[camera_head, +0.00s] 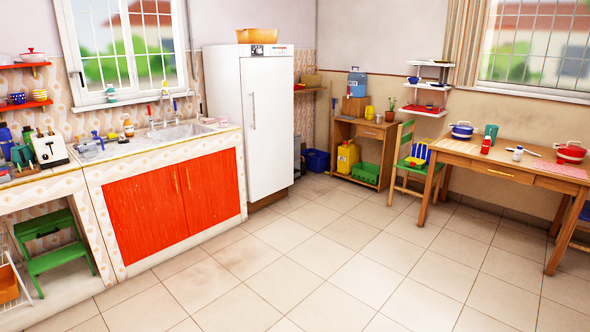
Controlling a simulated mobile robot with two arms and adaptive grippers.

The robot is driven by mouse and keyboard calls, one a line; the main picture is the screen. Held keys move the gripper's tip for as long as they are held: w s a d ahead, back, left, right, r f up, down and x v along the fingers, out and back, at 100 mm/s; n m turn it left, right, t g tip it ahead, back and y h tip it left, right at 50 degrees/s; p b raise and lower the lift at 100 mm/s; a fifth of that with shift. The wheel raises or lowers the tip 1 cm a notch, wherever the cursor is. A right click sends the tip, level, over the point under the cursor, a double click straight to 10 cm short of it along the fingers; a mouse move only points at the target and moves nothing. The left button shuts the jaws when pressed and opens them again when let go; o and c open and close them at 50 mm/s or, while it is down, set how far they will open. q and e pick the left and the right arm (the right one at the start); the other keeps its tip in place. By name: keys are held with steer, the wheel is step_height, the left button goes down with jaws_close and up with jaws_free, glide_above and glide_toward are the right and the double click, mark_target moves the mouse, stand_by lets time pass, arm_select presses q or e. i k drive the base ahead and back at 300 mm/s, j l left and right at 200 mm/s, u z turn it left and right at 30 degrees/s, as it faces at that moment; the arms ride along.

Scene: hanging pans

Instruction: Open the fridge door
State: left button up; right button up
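A tall white fridge (248,120) stands at the back, between the sink counter and the far corner. Its front door (268,130) faces right and looks shut. A long thin vertical handle (252,111) is near the door's left edge. Neither of my grippers shows in the head view, and no part of my arms is visible.
A counter with red cabinet doors (148,207) and a sink (180,132) runs along the left. A wooden table (465,152) stands at the right, with a green-backed chair (404,165) beside it. A green step stool (58,262) is at lower left. The tiled floor (320,254) before the fridge is clear.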

mark_target(267, 83)
steer(key=i, duration=4.2)
